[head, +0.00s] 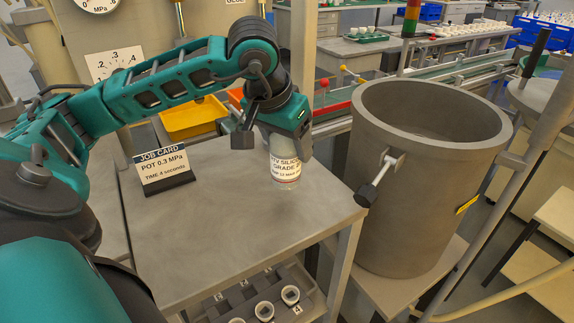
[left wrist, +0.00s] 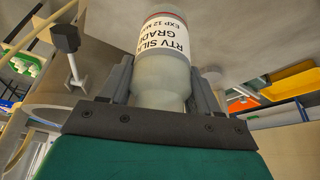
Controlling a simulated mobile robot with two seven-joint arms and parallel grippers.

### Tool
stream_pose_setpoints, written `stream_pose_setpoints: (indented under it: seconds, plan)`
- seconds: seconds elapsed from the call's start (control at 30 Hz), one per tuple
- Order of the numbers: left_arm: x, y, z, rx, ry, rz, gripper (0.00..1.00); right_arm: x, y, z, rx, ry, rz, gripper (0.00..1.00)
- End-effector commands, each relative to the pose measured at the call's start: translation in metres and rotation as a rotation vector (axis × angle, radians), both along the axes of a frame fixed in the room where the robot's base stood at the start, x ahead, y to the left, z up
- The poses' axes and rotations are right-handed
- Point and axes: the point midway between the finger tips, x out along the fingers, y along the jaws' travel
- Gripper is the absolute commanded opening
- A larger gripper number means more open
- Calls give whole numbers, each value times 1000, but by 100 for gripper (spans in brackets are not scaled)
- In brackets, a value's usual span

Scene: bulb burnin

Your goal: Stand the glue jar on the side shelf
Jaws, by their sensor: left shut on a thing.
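In the left wrist view the jar (left wrist: 163,45) sits between the two fingers of the gripper (left wrist: 163,88), label facing the camera. The jar looks roughly upright. I cannot tell whether its lower end touches the grey top. My right gripper is not in view.
A job card (head: 163,167) stands on the grey top, left of the jar. A large grey pot (head: 425,190) with a side clamp (head: 380,180) stands close on the right. A yellow bin (head: 193,118) is behind. The front of the grey top is clear.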

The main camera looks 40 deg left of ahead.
Motion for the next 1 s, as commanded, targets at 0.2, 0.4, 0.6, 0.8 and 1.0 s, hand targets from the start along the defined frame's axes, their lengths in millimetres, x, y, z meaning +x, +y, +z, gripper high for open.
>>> stream_pose_setpoints:
  seconds: [0.2, 0.4, 0.6, 0.8, 1.0]
  plan:
    - [-1, 1, -19, 2, 2, 1, 21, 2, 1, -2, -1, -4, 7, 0]
    - [0, 0, -42, 1, 0, 0, 21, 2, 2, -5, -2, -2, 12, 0]
    - [0, 0, -40, 1, -1, 0, 21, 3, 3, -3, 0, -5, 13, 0]
    - [0, 0, -44, 1, 0, 0, 67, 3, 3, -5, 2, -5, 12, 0]
    - [0, 0, -44, 1, 1, 0, 86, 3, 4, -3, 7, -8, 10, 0]
